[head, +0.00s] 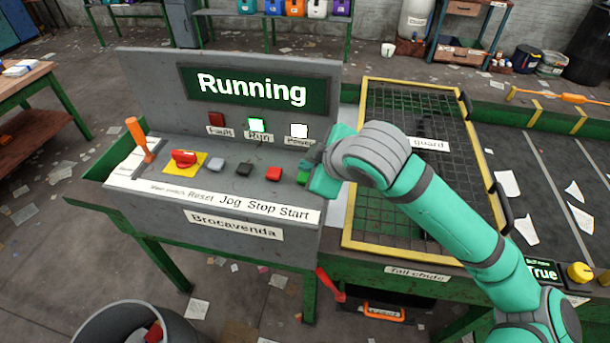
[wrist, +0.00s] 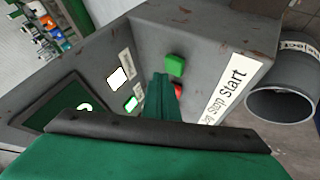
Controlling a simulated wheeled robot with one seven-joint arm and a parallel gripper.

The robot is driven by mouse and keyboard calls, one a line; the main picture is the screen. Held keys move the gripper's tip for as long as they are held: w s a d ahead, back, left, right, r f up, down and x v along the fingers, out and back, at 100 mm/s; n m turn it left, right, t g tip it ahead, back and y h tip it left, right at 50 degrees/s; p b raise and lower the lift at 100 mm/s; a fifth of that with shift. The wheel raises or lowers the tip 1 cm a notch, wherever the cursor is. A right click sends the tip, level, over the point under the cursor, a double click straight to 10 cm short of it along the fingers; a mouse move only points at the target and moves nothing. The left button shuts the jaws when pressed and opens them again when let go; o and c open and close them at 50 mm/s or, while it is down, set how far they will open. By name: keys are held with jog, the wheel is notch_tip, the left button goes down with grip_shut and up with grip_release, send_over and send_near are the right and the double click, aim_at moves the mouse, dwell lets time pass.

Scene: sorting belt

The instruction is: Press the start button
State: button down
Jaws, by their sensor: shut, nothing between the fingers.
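The green start button (head: 303,177) is at the right end of the button row on the grey control panel (head: 190,247), above the word Start. It also shows in the wrist view (wrist: 175,65), uncovered. My gripper (head: 318,182) is shut and empty, just right of the start button in the head view. In the wrist view the shut fingers (wrist: 160,95) are beside the green button, near the red stop button (wrist: 178,91). I cannot tell whether they touch anything. The display (head: 251,90) reads Running. The Run lamp (head: 257,125) glows green and the Power lamp (head: 299,131) is white.
The red stop button (head: 246,174), dark jog button (head: 243,169) and grey reset button (head: 215,164) sit left of the start button. A red main switch (head: 184,158) and an orange lever (head: 139,138) are further left. A yellow-framed mesh guard (head: 400,225) stands right of the panel.

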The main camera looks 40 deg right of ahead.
jog(key=shift+r, duration=2.5)
